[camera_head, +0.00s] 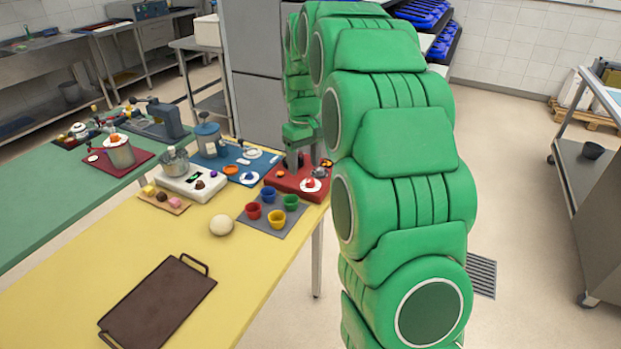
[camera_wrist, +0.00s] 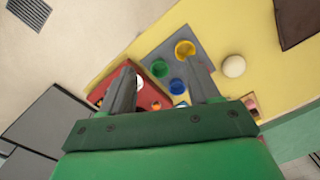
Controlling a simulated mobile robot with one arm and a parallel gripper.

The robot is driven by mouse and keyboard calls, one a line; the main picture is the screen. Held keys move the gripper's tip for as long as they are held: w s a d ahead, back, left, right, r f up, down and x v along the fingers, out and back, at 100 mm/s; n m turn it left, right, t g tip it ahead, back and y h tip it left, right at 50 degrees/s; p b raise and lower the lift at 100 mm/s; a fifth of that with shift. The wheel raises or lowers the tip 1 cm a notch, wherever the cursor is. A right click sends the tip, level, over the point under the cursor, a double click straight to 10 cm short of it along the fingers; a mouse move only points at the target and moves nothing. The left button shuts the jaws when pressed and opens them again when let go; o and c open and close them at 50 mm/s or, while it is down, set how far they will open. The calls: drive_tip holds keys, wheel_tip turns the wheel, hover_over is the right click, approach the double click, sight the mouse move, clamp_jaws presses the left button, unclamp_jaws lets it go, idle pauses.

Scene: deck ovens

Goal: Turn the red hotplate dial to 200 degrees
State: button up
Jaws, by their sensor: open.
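The red hotplate base (camera_head: 285,183) lies at the far right corner of the yellow table in the head view. A white disc with a red centre, which looks like the dial (camera_head: 312,185), sits at its front right; its setting is too small to read. My gripper (camera_head: 293,162) points down over the red base, partly covering it. In the wrist view my gripper (camera_wrist: 162,68) is open, with nothing between its fingers. The red base (camera_wrist: 147,94) shows beyond and between the fingers, with a white round part (camera_wrist: 155,105) partly visible. Whether the fingers touch anything I cannot tell.
A grey mat (camera_head: 257,224) with several coloured cups lies in front of the red base. A white ball (camera_head: 222,225) and a brown tray (camera_head: 160,306) lie nearer. A white scale (camera_head: 193,186) and a blue board (camera_head: 217,163) stand left of the base.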

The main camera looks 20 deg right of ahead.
drive_tip(key=n, duration=0.1)
approach(310, 181)
drive_tip(key=shift+s+a+f+t, duration=0.1)
drive_tip(key=shift+s+a+t, duration=0.15)
drive_tip(key=shift+s, duration=0.25)
drive_tip(key=shift+w+d+f, duration=0.25)
drive_tip(key=shift+w+f, duration=0.05)
drive_tip(key=shift+f, duration=4)
drive_tip(key=c, duration=1)
